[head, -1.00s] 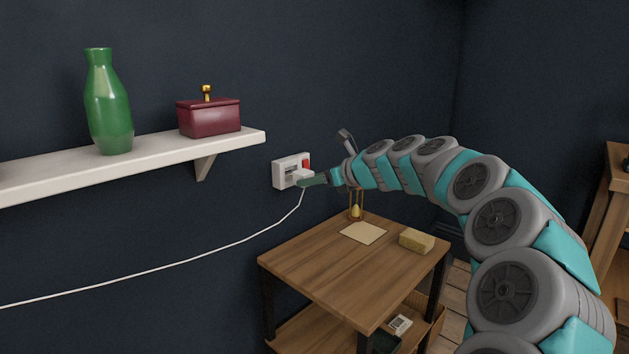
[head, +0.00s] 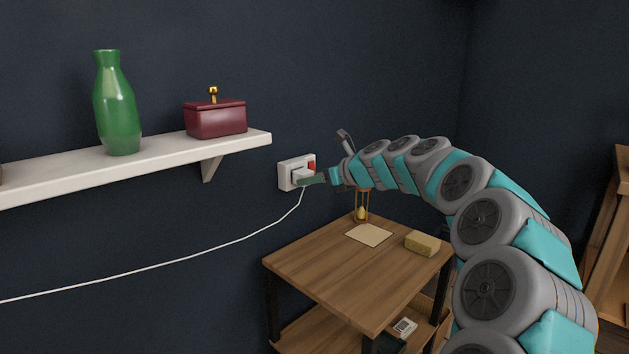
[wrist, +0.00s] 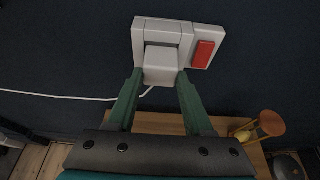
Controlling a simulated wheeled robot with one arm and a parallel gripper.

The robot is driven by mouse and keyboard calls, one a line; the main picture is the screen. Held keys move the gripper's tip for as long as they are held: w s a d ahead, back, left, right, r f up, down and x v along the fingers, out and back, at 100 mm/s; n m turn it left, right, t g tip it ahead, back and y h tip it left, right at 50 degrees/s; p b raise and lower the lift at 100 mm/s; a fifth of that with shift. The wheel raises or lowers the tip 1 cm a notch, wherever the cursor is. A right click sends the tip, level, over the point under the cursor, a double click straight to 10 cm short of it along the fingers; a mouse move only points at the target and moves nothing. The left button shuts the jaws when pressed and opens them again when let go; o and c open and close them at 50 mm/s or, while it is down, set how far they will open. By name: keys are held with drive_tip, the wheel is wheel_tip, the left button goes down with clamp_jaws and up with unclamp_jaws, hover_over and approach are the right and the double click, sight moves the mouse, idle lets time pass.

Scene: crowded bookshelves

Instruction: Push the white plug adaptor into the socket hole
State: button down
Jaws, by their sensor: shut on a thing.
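The white plug adaptor (wrist: 163,66) is between my gripper's two green fingers in the wrist view. My gripper (wrist: 160,76) is shut on its sides. The socket (wrist: 145,34) is a white wall plate with a red switch (wrist: 204,54) on its right. The adaptor is in front of the plate's left part and covers the socket hole. I cannot tell whether its pins are in the hole. In the head view, my gripper (head: 312,180) holds the adaptor (head: 302,174) close against the socket plate (head: 285,168). A white cord (head: 200,254) hangs from the adaptor and runs left.
A wooden table (head: 330,275) stands below the socket with a paper sheet (head: 368,234), a sponge-like block (head: 422,243) and an hourglass-like object (head: 361,207). A white shelf (head: 100,176) at left bears a green vase (head: 117,105) and a red box (head: 216,120).

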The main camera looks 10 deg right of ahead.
drive_tip(key=shift+w+a, duration=0.35)
drive_tip(key=shift+w, duration=0.1)
drive_tip(key=shift+c, duration=1.1)
unclamp_jaws()
drive_tip(key=v, duration=0.7)
drive_tip(key=shift+s+d, duration=0.2)
drive_tip(key=shift+s, duration=0.05)
drive_tip(key=shift+a+r, duration=0.1)
